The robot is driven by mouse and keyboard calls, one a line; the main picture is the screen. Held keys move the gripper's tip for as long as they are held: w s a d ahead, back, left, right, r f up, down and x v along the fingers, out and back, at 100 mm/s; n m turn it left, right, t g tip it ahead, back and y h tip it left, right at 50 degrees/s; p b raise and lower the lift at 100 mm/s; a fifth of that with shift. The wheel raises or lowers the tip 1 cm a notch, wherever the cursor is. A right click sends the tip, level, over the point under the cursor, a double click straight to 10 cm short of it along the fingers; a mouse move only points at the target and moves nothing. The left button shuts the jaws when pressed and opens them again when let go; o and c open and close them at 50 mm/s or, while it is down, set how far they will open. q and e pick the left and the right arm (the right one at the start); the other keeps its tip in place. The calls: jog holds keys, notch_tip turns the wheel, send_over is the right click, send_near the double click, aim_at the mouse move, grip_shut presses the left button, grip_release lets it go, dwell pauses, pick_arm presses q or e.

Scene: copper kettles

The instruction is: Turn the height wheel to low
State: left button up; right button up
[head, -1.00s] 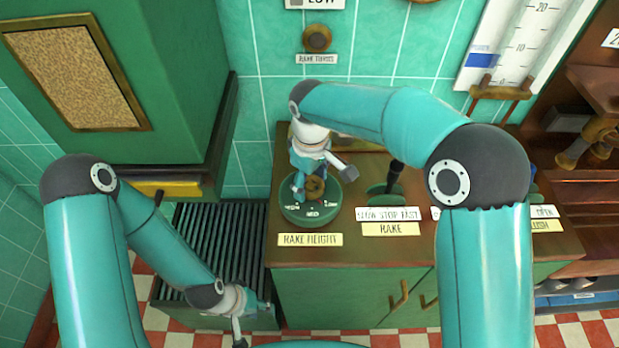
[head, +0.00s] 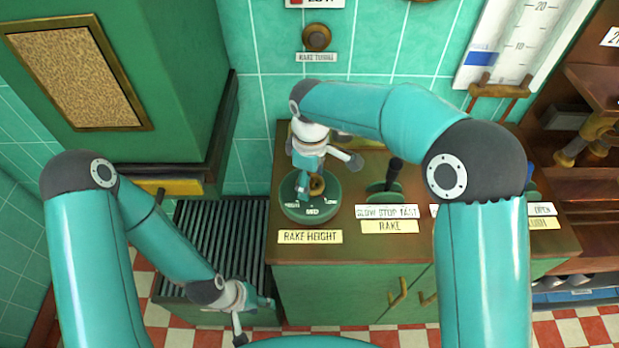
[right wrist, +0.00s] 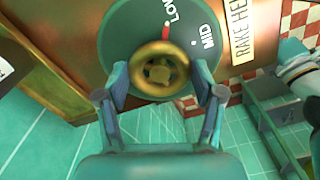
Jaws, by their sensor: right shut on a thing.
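The rake height wheel is a brass knob (right wrist: 160,72) on a round green dial (head: 312,211) with a RAKE HEIGHT label (head: 310,237). My right gripper (head: 325,178) is above the dial in the head view. In the right wrist view (right wrist: 163,98) its fingers stand on either side of the knob and are shut on it. My left gripper (head: 254,321) is open and empty, low over the front of the dark grate. The third dial mark is too small to read.
A RAKE lever (head: 393,172) marked slow, stop, fast stands right of the dial, partly beside my right arm. A dark slatted grate (head: 215,240) lies left of the green cabinet (head: 340,295). A tiled wall is behind.

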aim_at(311, 182)
jog(key=o, duration=1.1)
jog(key=shift+o, duration=0.2)
notch_tip(311, 182, up, 12)
jog(key=shift+f, duration=0.1)
